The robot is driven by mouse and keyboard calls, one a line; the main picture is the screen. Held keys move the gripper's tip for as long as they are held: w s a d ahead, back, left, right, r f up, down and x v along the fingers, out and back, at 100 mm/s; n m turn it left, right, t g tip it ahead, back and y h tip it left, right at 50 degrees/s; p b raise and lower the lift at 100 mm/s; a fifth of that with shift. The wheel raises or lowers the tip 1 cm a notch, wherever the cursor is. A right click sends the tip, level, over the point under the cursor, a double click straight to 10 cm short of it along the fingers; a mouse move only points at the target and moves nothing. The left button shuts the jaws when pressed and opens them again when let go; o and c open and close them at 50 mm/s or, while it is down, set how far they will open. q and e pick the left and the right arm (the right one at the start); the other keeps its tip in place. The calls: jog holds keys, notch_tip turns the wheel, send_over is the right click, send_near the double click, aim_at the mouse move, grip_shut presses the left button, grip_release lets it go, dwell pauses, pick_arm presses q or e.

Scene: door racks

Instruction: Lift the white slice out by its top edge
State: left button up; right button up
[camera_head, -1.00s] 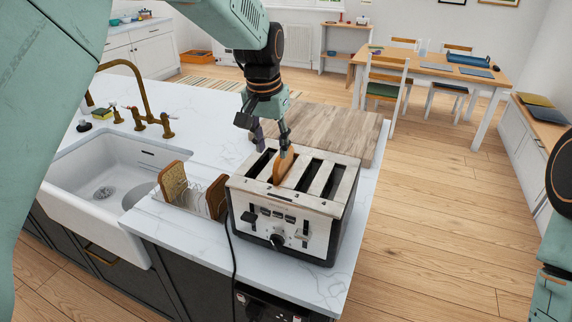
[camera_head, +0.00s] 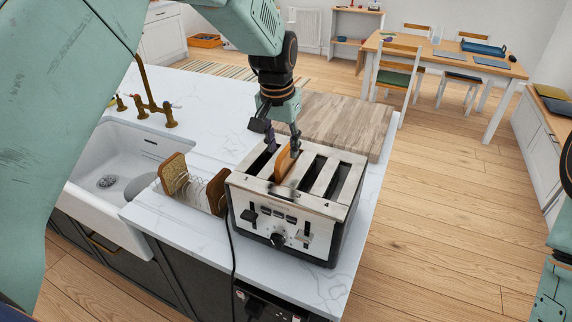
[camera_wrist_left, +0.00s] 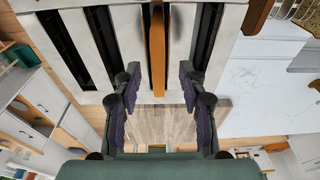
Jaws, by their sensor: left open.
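The slice (camera_head: 284,165) stands upright in a slot of the silver four-slot toaster (camera_head: 318,205), its tan-brown top edge above the slot. Its long thin edge also shows in the left wrist view (camera_wrist_left: 158,45). My left gripper (camera_head: 283,147) is open and empty over the toaster's back part. In the left wrist view the fingers of this gripper (camera_wrist_left: 160,80) stand on either side of the slice's near end, with a gap on each side. The slice's lower part is hidden in the slot. The other slots look empty. My right gripper is out of view.
A wire rack (camera_head: 207,193) with brown bread slices stands left of the toaster. A wooden board (camera_head: 345,122) lies behind it. The black cord (camera_head: 231,245) hangs over the counter front. The sink (camera_head: 100,170) is at left. Counter left of the board is clear.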

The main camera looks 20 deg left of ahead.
aim_at(285, 150)
pick_arm(q)
jog(key=f, duration=0.1)
jog(key=w+f, duration=0.1)
jog(key=f, duration=0.2)
jog(key=shift+w+d+p, duration=0.2)
jog(key=shift+w+p, duration=0.15)
jog(key=shift+p, duration=0.05)
jog(key=shift+s, duration=0.25)
jog(key=shift+s+r, duration=0.2)
jog(key=shift+c, duration=1.2)
jog(key=shift+w+f, duration=0.2)
jog(key=shift+w, duration=0.2)
jog(key=c, duration=0.6)
jog(key=shift+s+r, duration=0.1)
jog(key=shift+s, duration=0.1)
grip_shut()
